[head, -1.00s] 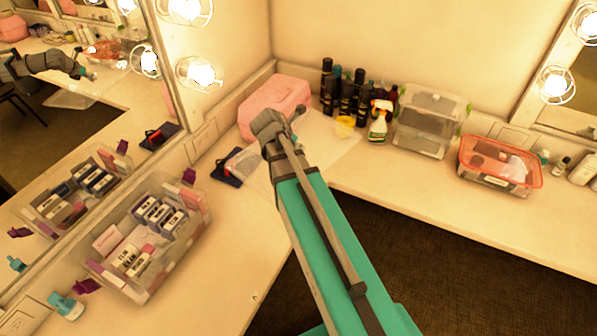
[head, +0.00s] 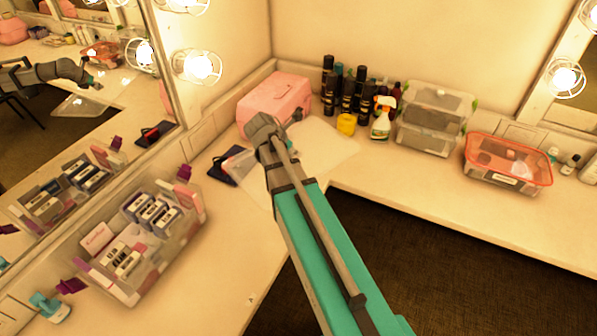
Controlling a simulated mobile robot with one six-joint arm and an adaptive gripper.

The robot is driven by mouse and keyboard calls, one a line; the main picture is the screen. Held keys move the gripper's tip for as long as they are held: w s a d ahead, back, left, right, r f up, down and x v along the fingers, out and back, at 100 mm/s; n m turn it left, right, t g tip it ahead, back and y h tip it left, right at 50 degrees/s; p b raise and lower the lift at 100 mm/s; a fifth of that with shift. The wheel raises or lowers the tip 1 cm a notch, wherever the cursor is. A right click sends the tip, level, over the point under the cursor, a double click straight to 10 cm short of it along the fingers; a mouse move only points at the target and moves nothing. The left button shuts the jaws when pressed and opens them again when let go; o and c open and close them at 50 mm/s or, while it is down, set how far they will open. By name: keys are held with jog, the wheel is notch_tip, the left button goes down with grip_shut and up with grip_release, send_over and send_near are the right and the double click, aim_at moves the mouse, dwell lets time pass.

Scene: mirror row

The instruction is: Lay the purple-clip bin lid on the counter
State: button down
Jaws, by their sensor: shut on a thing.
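The purple-clip bin is a clear open bin (head: 182,238) on the counter at the left, with purple clips at its ends and small boxes inside. Its lid (head: 325,146) is a pale translucent sheet over the counter corner, partly hidden behind my arm. My gripper is mostly hidden behind my wrist in the direct view. The mirror shows it (head: 92,84) shut on the lid's edge, with the sheet below it. I cannot tell whether the lid touches the counter.
A pink case (head: 275,100) stands behind my wrist. Dark bottles (head: 345,95), a yellow cup (head: 346,124) and a spray bottle (head: 381,122) stand at the back. Stacked clear bins (head: 430,115) and an orange-lidded bin (head: 508,160) are right.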

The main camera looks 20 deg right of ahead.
aim_at(292, 139)
jog(key=w+d+f+b, duration=0.1)
jog(key=w, duration=0.1)
jog(key=w+d+f+b, duration=0.2)
jog(key=w, duration=0.1)
jog(key=w+d+f+b, duration=0.1)
jog(key=w, duration=0.2)
jog(key=shift+w+d+f, duration=0.15)
jog(key=shift+d+f, duration=0.05)
jog(key=shift+d, duration=0.15)
jog(key=shift+w+d+f+b, duration=0.3)
jog(key=shift+w+f+b, duration=0.25)
jog(key=shift+f+b, duration=0.25)
jog(key=shift+w+d+f+b, duration=0.35)
jog(key=shift+w+f+b, duration=0.2)
jog(key=shift+f+b, duration=0.25)
jog(key=shift+w+d+f+b, duration=0.3)
jog(key=shift+w+f+b, duration=0.35)
jog(key=shift+b, duration=0.25)
jog(key=shift+f, duration=0.15)
jog(key=shift+w+d+f+b, duration=0.1)
jog(key=shift+w+f+b, duration=0.05)
jog(key=shift+f+b, duration=0.9)
jog(key=shift+w+d+f+b, duration=0.1)
jog(key=shift+f+b, duration=0.8)
jog(key=shift+b, duration=0.1)
jog(key=shift+f+b, duration=0.3)
